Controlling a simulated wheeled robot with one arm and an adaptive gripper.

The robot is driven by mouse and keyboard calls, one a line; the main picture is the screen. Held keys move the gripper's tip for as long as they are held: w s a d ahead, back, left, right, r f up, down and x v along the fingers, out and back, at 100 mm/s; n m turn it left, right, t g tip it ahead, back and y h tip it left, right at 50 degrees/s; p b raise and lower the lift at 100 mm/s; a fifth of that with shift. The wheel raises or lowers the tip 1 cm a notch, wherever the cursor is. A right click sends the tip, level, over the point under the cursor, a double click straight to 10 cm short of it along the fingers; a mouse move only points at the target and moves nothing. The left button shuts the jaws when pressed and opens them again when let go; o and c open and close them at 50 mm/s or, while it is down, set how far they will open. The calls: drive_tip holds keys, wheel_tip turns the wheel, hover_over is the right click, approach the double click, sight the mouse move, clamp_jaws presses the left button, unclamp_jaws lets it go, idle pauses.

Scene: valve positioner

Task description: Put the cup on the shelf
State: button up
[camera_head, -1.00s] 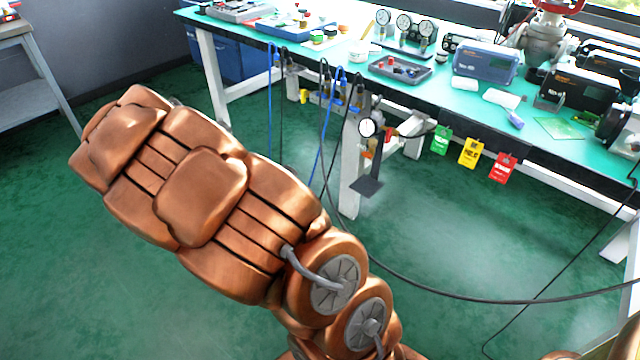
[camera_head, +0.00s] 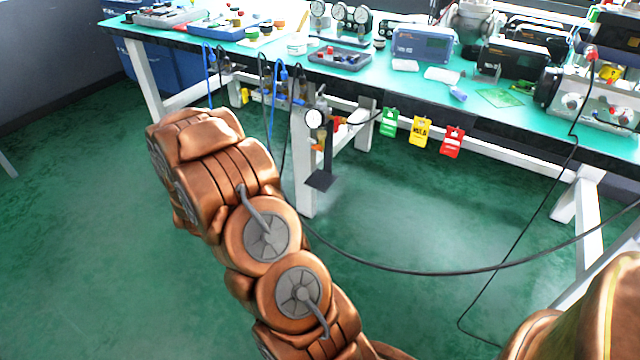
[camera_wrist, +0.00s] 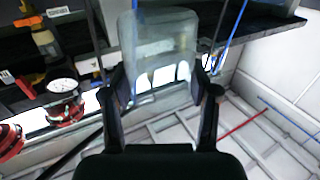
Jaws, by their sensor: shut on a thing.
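A translucent, frosted cup (camera_wrist: 158,38) is upright in the wrist view, at the top middle. My gripper (camera_wrist: 161,88) is shut on it, with one dark finger on each side of its lower part. Things behind show faintly through the cup's wall. In the head view my copper-coloured arm rises from the bottom middle toward the left, and neither the gripper nor the cup can be made out there. I cannot pick out a shelf with certainty in either view.
A long green-topped workbench (camera_head: 385,78) holds gauges, trays and blue instrument boxes. Green, yellow and red tags (camera_head: 421,131) hang at its front edge. Black cables (camera_head: 440,272) loop across the space before it. A dial gauge (camera_wrist: 62,88) is left of the cup. Green floor is open at left.

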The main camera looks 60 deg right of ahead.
drive_tip(key=s+d+f+m+g+h+b, duration=0.1)
drive_tip(key=s+d+f+m+g, duration=0.25)
drive_tip(key=s, duration=0.45)
drive_tip(key=s+d+f+m+g+h+b, duration=0.1)
drive_tip(key=s+d+f+m+g, duration=0.15)
drive_tip(key=s+f+g, duration=0.35)
drive_tip(key=d+b, duration=0.1)
drive_tip(key=d, duration=0.4)
drive_tip(key=w+d+t+b, duration=0.1)
drive_tip(key=d, duration=0.4)
drive_tip(key=w+d+n+t, duration=0.1)
drive_tip(key=d, duration=0.4)
drive_tip(key=shift+b, duration=0.4)
drive_tip(key=shift+w+f+b, duration=0.15)
drive_tip(key=shift+f+b, duration=0.6)
drive_tip(key=shift+f, duration=1)
drive_tip(key=shift+f, duration=0.1)
drive_tip(key=o, duration=1.1)
drive_tip(key=shift+f, duration=0.1)
drive_tip(key=shift+c, duration=0.2)
